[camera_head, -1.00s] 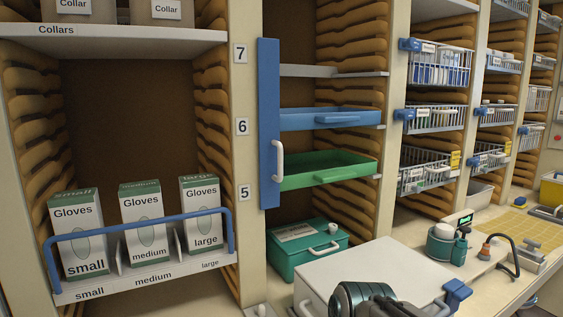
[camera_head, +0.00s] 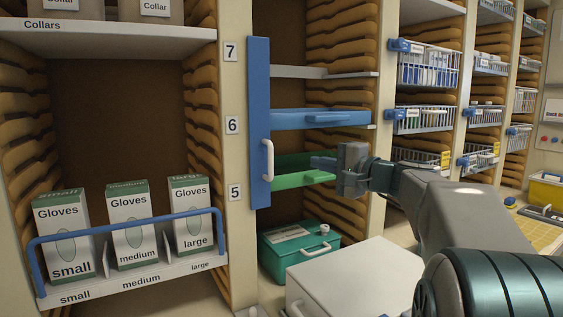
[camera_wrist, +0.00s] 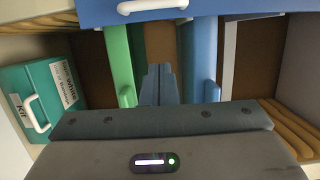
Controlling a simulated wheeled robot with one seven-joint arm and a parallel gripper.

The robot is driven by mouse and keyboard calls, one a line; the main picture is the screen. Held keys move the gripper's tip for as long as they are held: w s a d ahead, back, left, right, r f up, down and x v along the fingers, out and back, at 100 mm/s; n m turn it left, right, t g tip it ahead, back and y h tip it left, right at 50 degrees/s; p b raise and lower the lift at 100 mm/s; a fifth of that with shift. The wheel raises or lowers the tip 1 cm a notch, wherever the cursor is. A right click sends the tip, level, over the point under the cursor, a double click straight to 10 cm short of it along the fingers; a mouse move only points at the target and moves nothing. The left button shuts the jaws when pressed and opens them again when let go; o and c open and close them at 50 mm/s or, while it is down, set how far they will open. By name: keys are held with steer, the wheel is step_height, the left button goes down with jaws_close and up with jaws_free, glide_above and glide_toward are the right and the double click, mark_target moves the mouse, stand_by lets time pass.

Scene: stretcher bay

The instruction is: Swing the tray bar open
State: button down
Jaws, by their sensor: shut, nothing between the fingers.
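The tray bar (camera_head: 259,110) is an upright blue bar with a white handle (camera_head: 267,160), standing along the left edge of the bay with the trays. It looks closed, upright against the post. In the wrist view the bar (camera_wrist: 220,8) crosses the top, with its white handle (camera_wrist: 152,6). A blue tray (camera_head: 290,119) and a green tray (camera_head: 290,181) sit in the bay behind it. My gripper (camera_head: 318,162) is shut and empty, to the right of the handle and apart from it, in front of the green tray. Its shut fingers (camera_wrist: 160,85) point toward the bar.
A teal kit box (camera_head: 298,246) stands below the trays, with a white box (camera_head: 345,275) in front. Glove boxes (camera_head: 130,225) behind a blue rail (camera_head: 120,227) fill the left bay. Wire baskets (camera_head: 425,68) hang to the right.

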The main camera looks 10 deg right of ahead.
stand_by(0.3)
steer(key=p+x, duration=0.4)
steer(key=x, duration=0.6)
steer(key=s+a, duration=0.2)
steer(key=s, duration=0.1)
steer(key=shift+a, duration=0.35)
steer(key=shift+s, duration=0.15)
steer(key=shift+f+b, duration=0.15)
steer(key=shift+b, duration=0.4)
